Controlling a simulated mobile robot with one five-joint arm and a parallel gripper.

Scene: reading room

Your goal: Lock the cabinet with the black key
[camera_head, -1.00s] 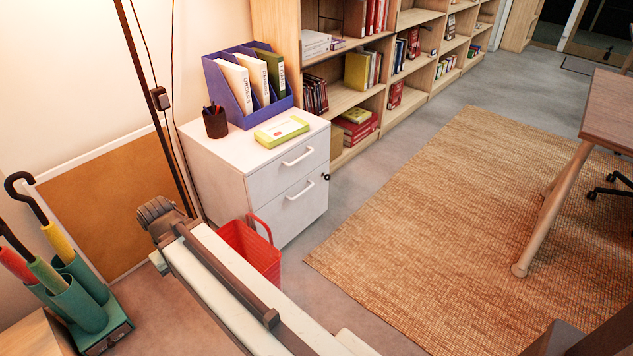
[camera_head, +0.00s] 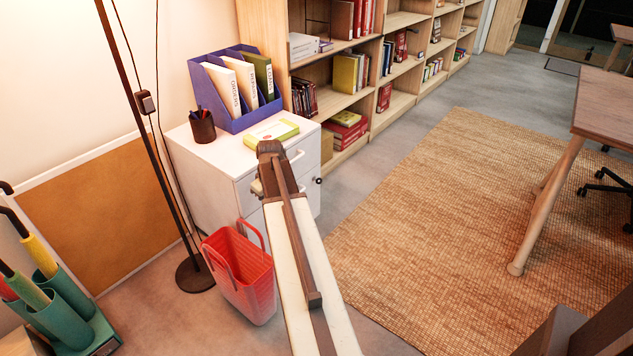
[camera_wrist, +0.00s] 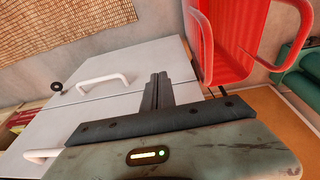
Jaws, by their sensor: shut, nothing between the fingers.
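The white cabinet (camera_head: 208,185) has two drawers with white bar handles and stands against the bookcase. A small round black piece, which looks like the black key (camera_head: 319,180), sticks out at the right edge of its front. It also shows in the wrist view (camera_wrist: 57,87), left of a drawer handle (camera_wrist: 103,83). My gripper (camera_wrist: 158,78) is shut and empty in front of the drawer fronts, apart from the key. In the head view my arm hides the fingers and part of the drawer fronts.
A red basket (camera_head: 245,285) stands on the floor close left of my arm. A floor lamp (camera_head: 194,274) and a green umbrella stand (camera_head: 75,318) are further left. A purple file holder (camera_head: 222,113) and pen cup (camera_head: 202,127) stand on the cabinet.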

